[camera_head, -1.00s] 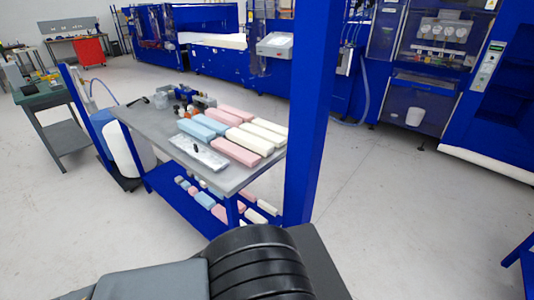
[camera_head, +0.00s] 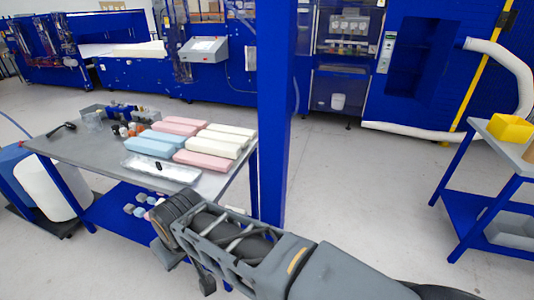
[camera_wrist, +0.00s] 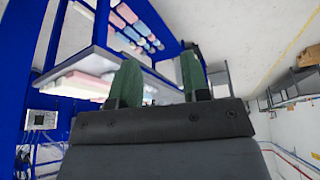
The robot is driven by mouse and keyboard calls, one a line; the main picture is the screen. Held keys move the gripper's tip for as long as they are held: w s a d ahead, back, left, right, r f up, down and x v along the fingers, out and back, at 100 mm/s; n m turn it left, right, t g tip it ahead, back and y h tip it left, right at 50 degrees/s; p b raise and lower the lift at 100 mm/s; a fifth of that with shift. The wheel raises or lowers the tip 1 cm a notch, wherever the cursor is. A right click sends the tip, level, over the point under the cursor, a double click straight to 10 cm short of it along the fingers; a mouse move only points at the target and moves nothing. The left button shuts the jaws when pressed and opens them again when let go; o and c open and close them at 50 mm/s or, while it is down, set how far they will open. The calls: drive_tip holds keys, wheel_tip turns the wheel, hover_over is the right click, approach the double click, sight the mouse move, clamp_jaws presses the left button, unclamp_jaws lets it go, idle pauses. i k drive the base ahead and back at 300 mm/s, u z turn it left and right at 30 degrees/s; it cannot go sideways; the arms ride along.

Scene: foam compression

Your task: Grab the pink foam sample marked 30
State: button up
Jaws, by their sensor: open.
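Pink foam blocks lie with blue and white ones on the grey tabletop (camera_head: 100,148) in the head view. One pink block (camera_head: 205,161) lies at the front of the group, and others (camera_head: 187,122) lie at the back. No number can be read on any block. My gripper (camera_wrist: 160,76) shows in the wrist view with its two green fingers apart and nothing between them. The wrist view is tilted, with the table edge and foam blocks beyond the fingers. My gripper is apart from the foam.
A blue post (camera_head: 273,120) stands at the table's right side. A clear tray (camera_head: 160,168) lies in front of the foam, and small bottles (camera_head: 125,129) stand to the left. Smaller samples (camera_head: 140,203) sit on the lower shelf. A yellow bin (camera_head: 510,128) stands on another table at right.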

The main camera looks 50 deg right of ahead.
sight(206, 161)
drive_tip(key=z, duration=0.85)
drive_tip(key=i, duration=1)
